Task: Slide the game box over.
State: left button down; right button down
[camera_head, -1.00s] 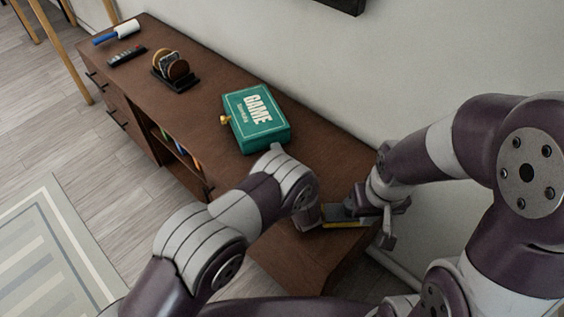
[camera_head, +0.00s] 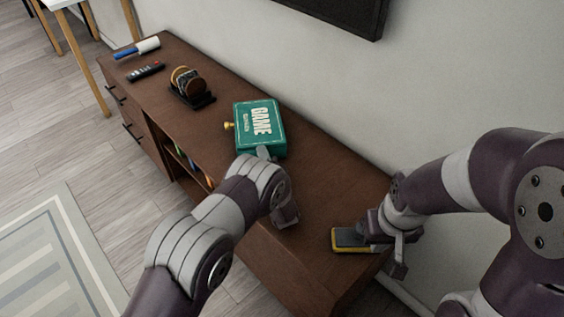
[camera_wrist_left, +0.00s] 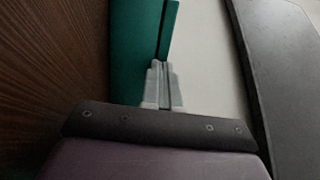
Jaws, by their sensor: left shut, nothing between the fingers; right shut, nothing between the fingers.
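The green game box (camera_head: 259,130), with white lettering, lies flat on the brown cabinet top (camera_head: 330,183). My left gripper (camera_head: 264,152) is shut and empty at the box's near edge, and its tip seems to touch it. In the left wrist view the shut fingers (camera_wrist_left: 163,78) point at the green box (camera_wrist_left: 137,45) and overlap its edge; exact contact is hard to judge. My right gripper (camera_head: 392,243) is shut near the cabinet's near end, beside a yellow and black block (camera_head: 350,240).
A small gold object (camera_head: 228,126) sits at the box's left edge. Beyond it on the cabinet are a coaster holder (camera_head: 191,88), a remote (camera_head: 146,72) and a lint roller (camera_head: 138,48). The wall runs along the right side. Bare top lies between the holder and the box.

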aim_at(251, 149)
pick_arm(q)
jog(key=a, duration=0.1)
jog(key=w+a, duration=0.2)
jog(key=shift+a+f, duration=0.1)
jog(key=shift+a, duration=0.3)
jog(key=shift+s+d, duration=0.1)
dwell(0.6)
